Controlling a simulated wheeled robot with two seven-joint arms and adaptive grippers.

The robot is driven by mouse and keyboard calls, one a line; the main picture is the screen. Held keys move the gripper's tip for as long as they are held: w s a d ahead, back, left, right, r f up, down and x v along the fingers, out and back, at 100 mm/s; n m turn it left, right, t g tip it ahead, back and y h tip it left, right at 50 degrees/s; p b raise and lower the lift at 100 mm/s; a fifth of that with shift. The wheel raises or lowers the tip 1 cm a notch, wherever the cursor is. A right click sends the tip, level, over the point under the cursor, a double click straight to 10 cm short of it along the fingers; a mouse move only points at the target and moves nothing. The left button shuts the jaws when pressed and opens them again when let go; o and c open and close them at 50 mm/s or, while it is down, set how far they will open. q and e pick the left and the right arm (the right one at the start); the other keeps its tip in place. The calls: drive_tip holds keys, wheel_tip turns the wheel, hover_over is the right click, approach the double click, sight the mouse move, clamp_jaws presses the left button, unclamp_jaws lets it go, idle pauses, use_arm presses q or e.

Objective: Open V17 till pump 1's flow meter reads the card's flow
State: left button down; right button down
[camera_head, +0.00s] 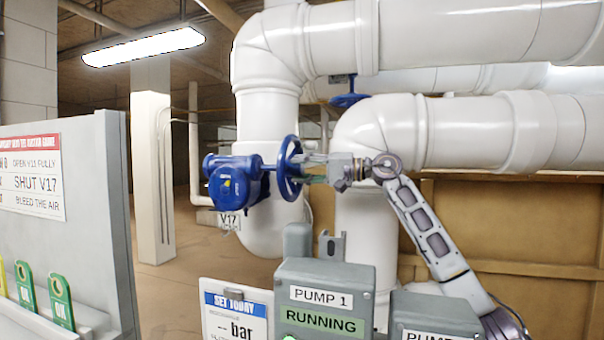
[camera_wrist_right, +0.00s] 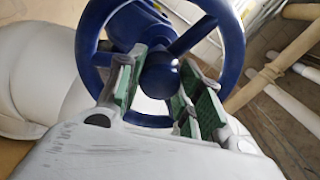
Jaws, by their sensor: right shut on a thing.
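Valve V17 is a blue valve body (camera_head: 234,184) with a blue handwheel (camera_head: 289,168) facing right, on the white vertical pipe. Its white tag (camera_head: 229,220) reads V17. My right gripper (camera_head: 308,168) reaches the wheel from the right and is shut on its middle part. In the wrist view, the green-padded fingers (camera_wrist_right: 160,95) stand on either side of the wheel's hub (camera_wrist_right: 160,78), inside the rim. The SET TODAY card (camera_head: 235,312) is cut off at the bottom; "bar" shows, but no flow figure is readable. Pump 1's flow meter cannot be made out. My left gripper is out of view.
The pump 1 box (camera_head: 324,301) reads RUNNING, with another pump box (camera_head: 434,314) beside it. A grey panel (camera_head: 100,190) with a notice (camera_head: 32,177) and green tags (camera_head: 60,300) stands at left. A second blue handwheel (camera_head: 349,99) sits higher.

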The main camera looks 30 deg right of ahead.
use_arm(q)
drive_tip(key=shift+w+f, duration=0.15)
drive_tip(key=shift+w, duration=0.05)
use_arm(e)
drive_tip(key=shift+f+n, duration=0.1)
drive_tip(key=shift+n, duration=0.3)
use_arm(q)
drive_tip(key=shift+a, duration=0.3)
use_arm(e)
drive_tip(key=c, duration=1)
unclamp_jaws()
drive_tip(key=shift+o, duration=0.3)
drive_tip(key=shift+d, duration=0.1)
drive_tip(key=shift+d+f, duration=0.1)
drive_tip(key=shift+d, duration=0.05)
drive_tip(key=shift+s+d, duration=0.25)
drive_tip(key=shift+s, duration=0.15)
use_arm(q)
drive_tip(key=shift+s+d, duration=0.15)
use_arm(e)
drive_tip(key=v, duration=1)
drive_tip(key=shift+s+d, duration=0.2)
drive_tip(key=shift+s, duration=0.15)
